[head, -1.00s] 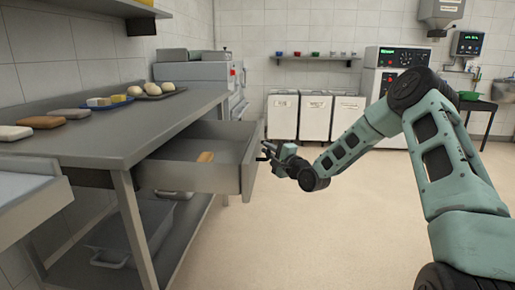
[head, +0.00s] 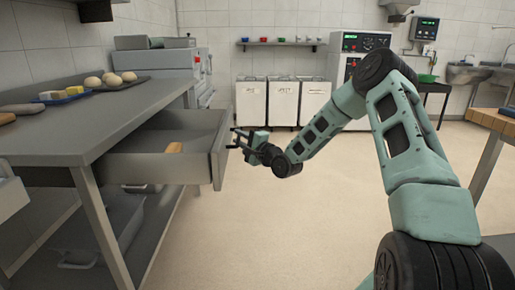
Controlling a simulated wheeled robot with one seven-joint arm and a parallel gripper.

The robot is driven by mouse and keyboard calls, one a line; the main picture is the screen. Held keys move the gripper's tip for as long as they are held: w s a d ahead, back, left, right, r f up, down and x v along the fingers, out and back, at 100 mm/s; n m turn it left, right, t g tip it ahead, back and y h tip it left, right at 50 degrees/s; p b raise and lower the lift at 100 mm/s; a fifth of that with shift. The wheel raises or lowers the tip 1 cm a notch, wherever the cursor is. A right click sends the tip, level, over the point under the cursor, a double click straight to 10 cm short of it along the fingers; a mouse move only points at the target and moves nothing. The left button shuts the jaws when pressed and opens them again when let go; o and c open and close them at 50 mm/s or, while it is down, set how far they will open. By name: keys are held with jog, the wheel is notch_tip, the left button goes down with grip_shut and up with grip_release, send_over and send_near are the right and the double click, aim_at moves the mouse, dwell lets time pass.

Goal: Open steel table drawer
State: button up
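The grey steel table (head: 95,120) stands at the left in the head view. Its drawer (head: 150,168) is pulled out to the right, with its front panel (head: 220,150) clear of the table. A small tan object (head: 174,148) lies inside the drawer. My gripper (head: 235,139) is just right of the drawer front, its fingers apart and pointing at the panel. It looks empty. A small gap seems to show between the fingers and the panel. The drawer's handle cannot be made out.
Dough balls (head: 110,79) on a dark tray and a blue tray (head: 65,95) sit on the table top. A bin (head: 100,240) is on the lower shelf. White bins (head: 282,103) line the back wall. A wooden-topped table (head: 495,122) is at right. The middle floor is clear.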

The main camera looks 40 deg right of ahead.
jog(key=s+d+f+p, duration=0.1)
jog(key=s+d+f, duration=0.1)
jog(key=s, duration=1.4)
jog(key=shift+d+p, duration=0.2)
jog(key=shift+p, duration=0.2)
jog(key=shift+f, duration=0.1)
